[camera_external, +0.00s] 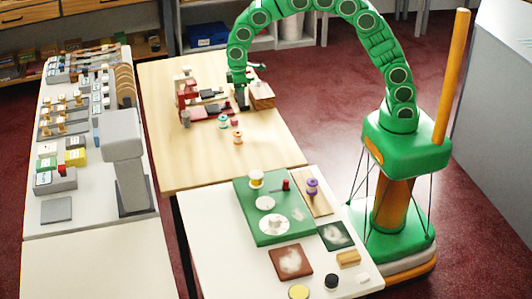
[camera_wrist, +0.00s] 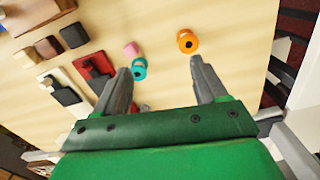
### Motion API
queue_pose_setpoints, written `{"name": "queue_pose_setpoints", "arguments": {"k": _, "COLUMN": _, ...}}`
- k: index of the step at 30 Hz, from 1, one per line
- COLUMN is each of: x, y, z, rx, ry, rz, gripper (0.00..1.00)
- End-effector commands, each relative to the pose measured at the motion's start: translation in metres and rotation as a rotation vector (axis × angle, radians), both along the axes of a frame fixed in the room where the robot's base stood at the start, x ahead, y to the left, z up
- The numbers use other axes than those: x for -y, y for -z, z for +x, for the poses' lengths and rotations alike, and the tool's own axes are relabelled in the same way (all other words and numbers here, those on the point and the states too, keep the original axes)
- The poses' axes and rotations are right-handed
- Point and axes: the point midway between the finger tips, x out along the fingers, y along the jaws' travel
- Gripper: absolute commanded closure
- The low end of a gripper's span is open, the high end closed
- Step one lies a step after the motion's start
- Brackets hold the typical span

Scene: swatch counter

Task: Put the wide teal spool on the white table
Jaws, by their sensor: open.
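The teal spool (camera_external: 223,121) stands on the light wooden table (camera_external: 275,135), and also shows in the wrist view (camera_wrist: 139,69). A pink spool (camera_wrist: 131,49) and an orange spool (camera_wrist: 188,41) stand close to it. My gripper (camera_wrist: 159,66) is open and holds nothing. In the wrist view the teal spool appears beside the left fingertip, partly between the fingers; whether they touch I cannot tell. In the external view my gripper (camera_external: 241,97) hangs over the wooden table, behind the spools. The white table (camera_external: 203,240) adjoins the wooden table's front end.
The white table carries a green board (camera_external: 258,233), a purple spool (camera_external: 312,187), a brown swatch (camera_external: 291,262) and small items. Its left strip looks bare. Dark and red blocks (camera_external: 200,98) lie near my gripper. A grey counter (camera_external: 80,215) stands left.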

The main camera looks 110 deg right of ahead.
Motion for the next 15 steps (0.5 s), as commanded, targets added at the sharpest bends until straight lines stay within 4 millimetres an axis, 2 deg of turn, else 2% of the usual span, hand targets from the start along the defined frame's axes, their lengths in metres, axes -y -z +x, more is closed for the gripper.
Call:
{"name": "queue_pose_setpoints", "arguments": {"k": 3, "x": 0.021, "y": 0.02, "z": 0.018, "rx": 0.008, "ry": 0.01, "rz": -0.003, "gripper": 0.28}}
{"name": "queue_pose_setpoints", "arguments": {"k": 9, "x": 0.051, "y": 0.05, "z": 0.042, "rx": 0.02, "ry": 0.022, "rz": -0.008, "gripper": 0.28}}
{"name": "queue_pose_setpoints", "arguments": {"k": 15, "x": 0.069, "y": 0.067, "z": 0.053, "rx": 0.026, "ry": 0.03, "rz": -0.011, "gripper": 0.28}}
